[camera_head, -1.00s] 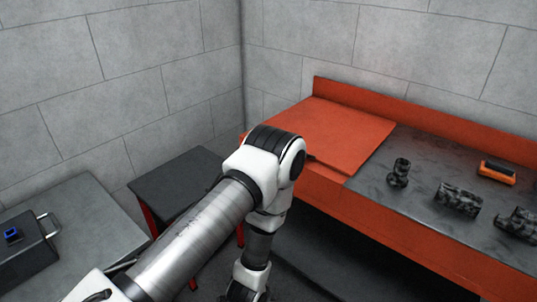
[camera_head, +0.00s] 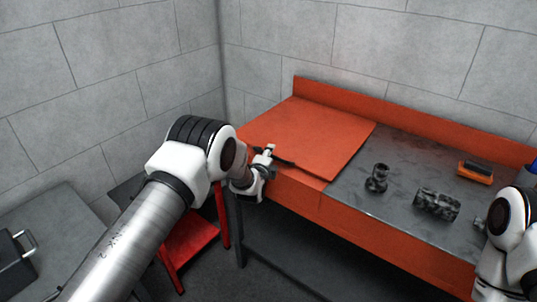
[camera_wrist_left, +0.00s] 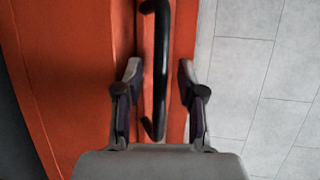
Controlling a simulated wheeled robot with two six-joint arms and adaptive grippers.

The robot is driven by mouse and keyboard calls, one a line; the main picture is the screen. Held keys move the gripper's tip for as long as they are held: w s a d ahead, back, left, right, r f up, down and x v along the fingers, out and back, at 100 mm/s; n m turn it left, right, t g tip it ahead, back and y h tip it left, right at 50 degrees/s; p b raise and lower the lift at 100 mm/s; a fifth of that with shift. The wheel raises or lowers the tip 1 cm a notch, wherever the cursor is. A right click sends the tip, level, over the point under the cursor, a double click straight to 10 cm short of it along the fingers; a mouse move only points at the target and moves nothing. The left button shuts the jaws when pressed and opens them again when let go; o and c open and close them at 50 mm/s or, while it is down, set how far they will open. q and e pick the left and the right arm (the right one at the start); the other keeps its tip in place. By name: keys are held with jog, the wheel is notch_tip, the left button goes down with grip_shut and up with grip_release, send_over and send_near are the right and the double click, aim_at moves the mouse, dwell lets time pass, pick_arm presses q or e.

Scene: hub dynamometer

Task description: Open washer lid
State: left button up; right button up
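The orange washer lid (camera_head: 305,135) lies flat and closed on the left part of the orange washer (camera_head: 375,238). Its black bar handle (camera_wrist_left: 162,60) runs along the lid's front edge; in the head view only a little of it shows beside the gripper. My left gripper (camera_wrist_left: 160,72) is open, with one finger on each side of the handle and visible gaps to both. In the head view the left gripper (camera_head: 266,162) is at the lid's front left edge. My right arm shows at the right edge, but its gripper is not visible.
Dark greasy parts (camera_head: 377,178) and (camera_head: 437,204) a ribbed block stand on the washer's grey top (camera_head: 400,165), with an orange-and-black brush (camera_head: 475,172) behind. A red stand (camera_head: 195,240) and a grey table (camera_head: 60,220) are at the left.

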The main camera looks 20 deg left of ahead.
pick_arm(q)
jog(key=shift+w, duration=0.1)
grip_shut()
